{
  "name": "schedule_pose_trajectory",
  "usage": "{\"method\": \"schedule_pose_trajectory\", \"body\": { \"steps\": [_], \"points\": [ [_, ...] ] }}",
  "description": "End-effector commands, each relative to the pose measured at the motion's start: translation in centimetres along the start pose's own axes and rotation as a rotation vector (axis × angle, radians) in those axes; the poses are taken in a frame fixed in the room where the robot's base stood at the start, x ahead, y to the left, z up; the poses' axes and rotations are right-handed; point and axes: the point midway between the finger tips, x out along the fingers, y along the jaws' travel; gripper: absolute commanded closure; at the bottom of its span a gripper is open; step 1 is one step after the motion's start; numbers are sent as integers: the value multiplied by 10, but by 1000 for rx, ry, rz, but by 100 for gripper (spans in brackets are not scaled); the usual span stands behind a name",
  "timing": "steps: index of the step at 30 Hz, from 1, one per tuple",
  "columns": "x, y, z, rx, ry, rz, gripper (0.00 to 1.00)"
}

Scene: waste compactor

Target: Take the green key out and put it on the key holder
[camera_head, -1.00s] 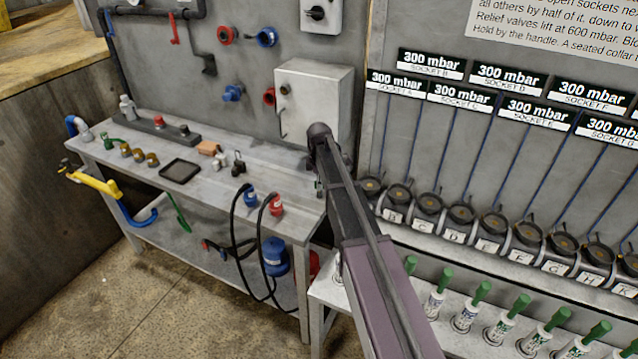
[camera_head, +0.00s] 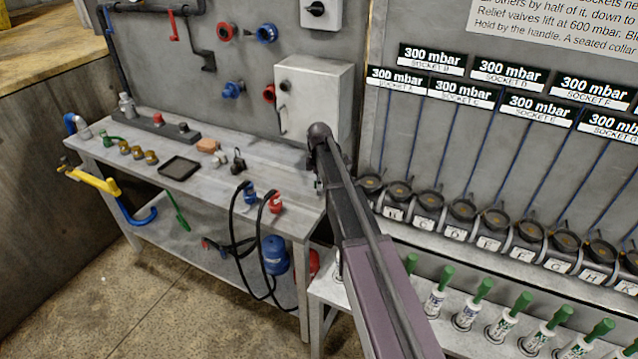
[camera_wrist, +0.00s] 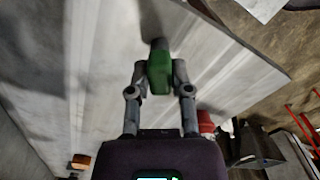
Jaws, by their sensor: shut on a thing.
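In the wrist view my gripper (camera_wrist: 160,80) has its two fingers closed on the sides of a green block-like piece, which I take for the green key (camera_wrist: 159,72). A dark grey end shows beyond the fingertips. Pale grey panel surfaces lie behind it; I cannot tell whether the key touches them. In the head view my arm hides the gripper and the key, near the right end of the workbench (camera_head: 222,190) and the grey wall box (camera_head: 318,100). I cannot clearly make out a key holder in either view.
The workbench carries a black tray (camera_head: 179,168), brass fittings, padlock-like pieces and blue and red hose couplings. A red thing (camera_wrist: 205,121) is right of my gripper. Floor is open at front left.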

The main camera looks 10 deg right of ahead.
Motion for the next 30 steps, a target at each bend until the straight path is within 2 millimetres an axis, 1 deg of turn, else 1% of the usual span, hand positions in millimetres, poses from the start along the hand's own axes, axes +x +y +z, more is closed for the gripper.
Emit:
{"method": "schedule_pose_trajectory", "body": {
  "steps": [23, 24, 26, 27, 30],
  "points": [
    [1, 0, 0, 0, 0, 0, 100],
    [1, 0, 0, 0, 0, 0, 61],
    [1, 0, 0, 0, 0, 0, 43],
    [1, 0, 0, 0, 0, 0, 33],
    [1, 0, 0, 0, 0, 0, 33]
  ]
}}
